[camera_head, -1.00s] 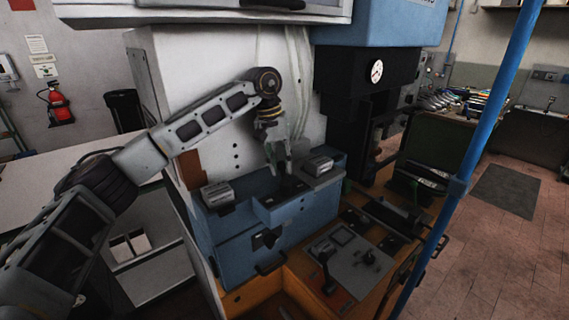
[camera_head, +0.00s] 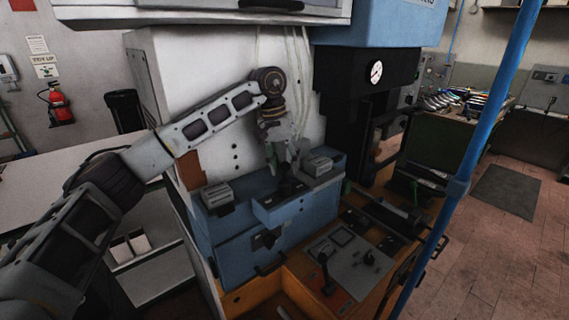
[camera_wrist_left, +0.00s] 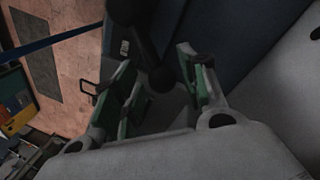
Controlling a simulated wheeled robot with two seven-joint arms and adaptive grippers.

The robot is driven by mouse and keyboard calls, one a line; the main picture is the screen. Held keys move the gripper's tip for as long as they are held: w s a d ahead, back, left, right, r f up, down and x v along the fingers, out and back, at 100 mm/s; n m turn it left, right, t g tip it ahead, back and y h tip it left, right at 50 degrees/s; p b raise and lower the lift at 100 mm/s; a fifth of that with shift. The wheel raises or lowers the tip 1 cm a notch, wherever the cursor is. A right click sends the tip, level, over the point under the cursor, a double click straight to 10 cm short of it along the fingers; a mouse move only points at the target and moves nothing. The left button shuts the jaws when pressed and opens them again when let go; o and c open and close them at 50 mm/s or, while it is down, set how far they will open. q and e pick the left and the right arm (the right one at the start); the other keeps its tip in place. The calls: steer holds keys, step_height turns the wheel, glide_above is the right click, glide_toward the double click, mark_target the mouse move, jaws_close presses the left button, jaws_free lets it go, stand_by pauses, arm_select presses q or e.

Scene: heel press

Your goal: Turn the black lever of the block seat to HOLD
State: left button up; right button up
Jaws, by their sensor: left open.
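The blue block seat (camera_head: 240,235) stands against the white machine housing. A dark lever-like part (camera_head: 289,187) rises from the middle of its top, just below my left gripper (camera_head: 288,162). In the left wrist view a black bar with rounded ends (camera_wrist_left: 145,42) reaches between the spread fingers of my left gripper (camera_wrist_left: 158,92). The fingers have green inner pads and are open; I cannot tell whether either touches the bar. HOLD lettering is not readable in either view. My right gripper is not in view.
Grey blocks (camera_head: 217,195) and (camera_head: 318,166) sit on either side of the seat's top. A control panel (camera_head: 345,262) with a black stick (camera_head: 325,270) lies in front. A blue post (camera_head: 487,110) stands at the right.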

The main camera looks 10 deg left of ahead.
arm_select(q)
steer(key=shift+r, duration=0.1)
stand_by(0.3)
steer(key=shift+a+r, duration=0.25)
steer(key=shift+r, duration=0.95)
steer(key=shift+a+r, duration=0.2)
steer(key=shift+r, duration=1)
steer(key=shift+a+r, duration=0.25)
steer(key=shift+r, duration=0.95)
steer(key=shift+f, duration=0.1)
